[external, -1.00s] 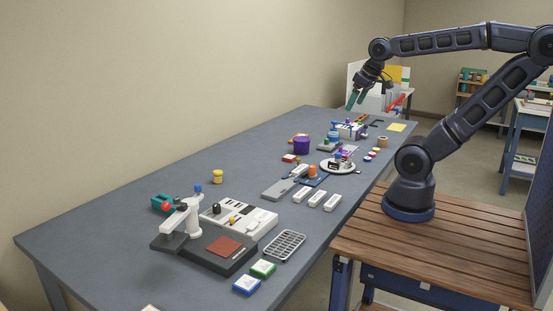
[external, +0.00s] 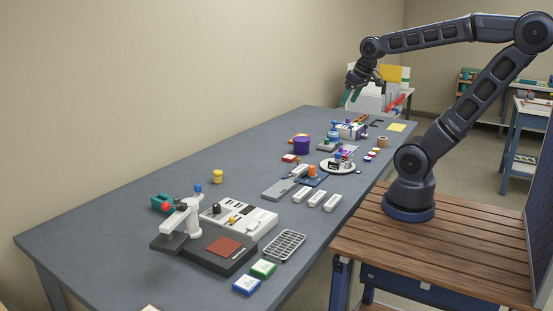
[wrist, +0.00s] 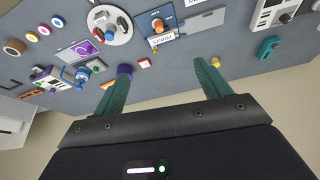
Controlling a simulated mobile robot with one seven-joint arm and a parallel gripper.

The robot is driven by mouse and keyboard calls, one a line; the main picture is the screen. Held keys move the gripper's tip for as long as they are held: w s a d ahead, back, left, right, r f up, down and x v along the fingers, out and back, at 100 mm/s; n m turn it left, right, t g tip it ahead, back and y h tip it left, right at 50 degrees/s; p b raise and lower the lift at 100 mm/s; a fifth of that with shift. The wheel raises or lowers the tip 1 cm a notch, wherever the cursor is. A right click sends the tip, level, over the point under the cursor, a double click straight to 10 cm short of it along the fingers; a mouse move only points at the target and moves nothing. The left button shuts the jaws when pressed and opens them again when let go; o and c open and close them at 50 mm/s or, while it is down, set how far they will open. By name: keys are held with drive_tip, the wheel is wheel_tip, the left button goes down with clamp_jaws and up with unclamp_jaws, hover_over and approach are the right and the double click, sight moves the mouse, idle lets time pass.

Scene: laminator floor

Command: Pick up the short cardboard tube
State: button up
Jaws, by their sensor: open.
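A short tan tube (external: 383,141), likely the cardboard tube, stands near the right edge of the bench toward the far end. In the wrist view a tan ring with a dark hole, likely the same tube (wrist: 14,46), shows at the far left. My gripper (external: 350,97) is high above the far part of the bench, to the left of and above the tube. Its green fingers are spread apart and empty, as the wrist view also shows (wrist: 158,76). The tube is well outside the fingers.
The grey bench (external: 130,230) holds many items. A purple cylinder (external: 302,146), a round white tray (external: 330,167) and a purple-and-white box (external: 352,130) are near the tube. Small coloured discs (external: 371,154) lie in front of it. A yellow pad (external: 397,128) lies behind it.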

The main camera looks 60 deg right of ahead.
drive_tip(key=w+d+f+m+h, duration=0.1)
drive_tip(key=w+d+f+m, duration=0.25)
drive_tip(key=w+d, duration=0.65)
drive_tip(key=m+g+h, duration=0.3)
drive_tip(key=m, duration=0.6)
hover_over(383, 138)
drive_tip(key=s+a, duration=0.1)
drive_tip(key=a, duration=0.3)
wheel_tip(383, 138, down, 21)
drive_tip(key=shift+x, duration=5.45)
drive_tip(key=shift+s, duration=0.2)
drive_tip(key=c, duration=1.1)
drive_tip(key=shift+o, duration=0.2)
drive_tip(key=shift+r, duration=0.1)
